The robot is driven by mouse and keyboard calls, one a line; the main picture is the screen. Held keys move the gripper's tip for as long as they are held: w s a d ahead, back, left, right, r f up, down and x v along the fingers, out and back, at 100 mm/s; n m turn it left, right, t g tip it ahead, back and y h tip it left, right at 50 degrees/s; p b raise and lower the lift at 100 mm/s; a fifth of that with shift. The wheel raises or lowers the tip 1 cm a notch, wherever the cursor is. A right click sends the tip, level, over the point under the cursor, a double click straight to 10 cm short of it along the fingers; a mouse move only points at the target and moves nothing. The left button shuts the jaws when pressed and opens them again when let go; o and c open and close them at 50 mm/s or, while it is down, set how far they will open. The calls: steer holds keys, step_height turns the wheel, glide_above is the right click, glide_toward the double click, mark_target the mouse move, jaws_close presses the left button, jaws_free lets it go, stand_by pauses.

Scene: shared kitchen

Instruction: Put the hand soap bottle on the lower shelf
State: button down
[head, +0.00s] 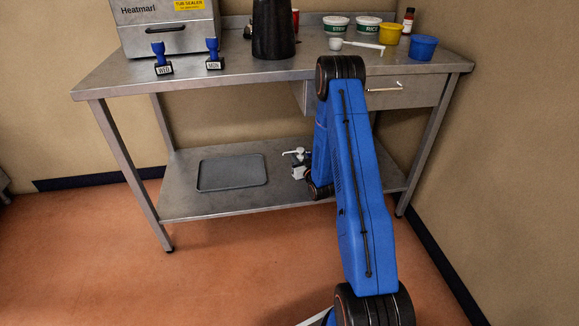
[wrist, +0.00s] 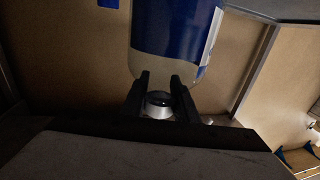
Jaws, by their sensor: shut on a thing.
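The hand soap bottle (wrist: 172,35) fills the upper middle of the wrist view, with a dark blue label and a pale, see-through end. My gripper (wrist: 158,92) has its two black fingers shut at that end, around a silvery round part. In the head view the white pump top of the bottle (head: 296,153) shows just left of my arm, over the lower shelf (head: 190,209). The rest of the bottle is mostly hidden there by my arm. I cannot tell whether its base touches the shelf.
A grey tray (head: 232,173) lies on the lower shelf, left of the bottle. The steel table top (head: 230,70) is above, with a drawer (head: 395,93) on the right. Stamps (head: 213,55), a dark jug (head: 273,30) and several tubs (head: 390,34) stand on top.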

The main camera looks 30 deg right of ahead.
step_height(320, 180, down, 8)
stand_by(0.6)
steer(key=c, duration=1.4)
jaws_free()
steer(key=shift+f, duration=0.1)
steer(key=s, duration=0.8)
steer(key=s+a, duration=0.1)
steer(key=s, duration=0.3)
steer(key=shift+s, duration=0.1)
